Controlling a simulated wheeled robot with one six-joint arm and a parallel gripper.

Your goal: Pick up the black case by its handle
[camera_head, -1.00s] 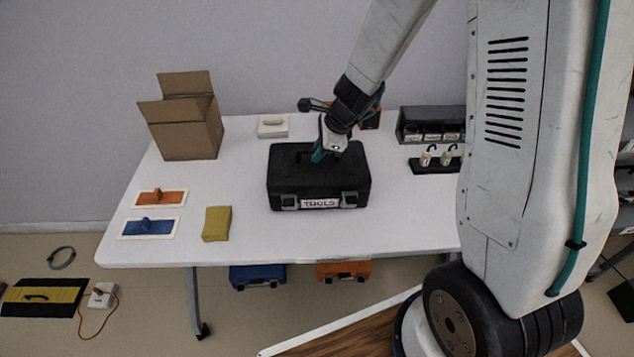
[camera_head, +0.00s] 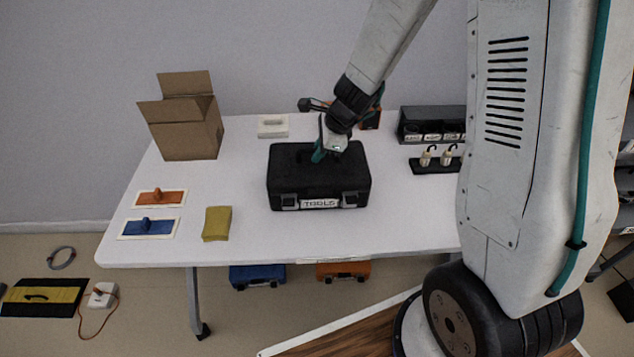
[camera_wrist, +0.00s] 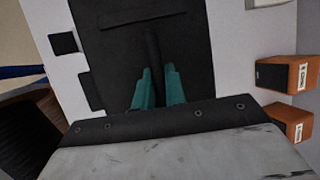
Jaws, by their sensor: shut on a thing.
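The black case (camera_head: 318,180) lies flat on the white table, with its grey latches and "TOOLS" label facing the front edge. In the wrist view the case lid (camera_wrist: 115,55) fills the upper middle, with the dark handle (camera_wrist: 153,50) running up from between the fingers. My gripper (camera_head: 319,154) is over the top of the case, its teal fingers at the handle. In the wrist view my gripper (camera_wrist: 159,82) is shut on the handle. The part of the handle between the fingers is hidden. The case appears to rest on the table.
An open cardboard box (camera_head: 185,130) stands at the table's back left. Orange (camera_head: 161,198) and blue (camera_head: 149,227) floats and a yellow sponge (camera_head: 217,223) lie at left. A black rack (camera_head: 430,124) and a dark tray (camera_head: 428,168) with white items are at right.

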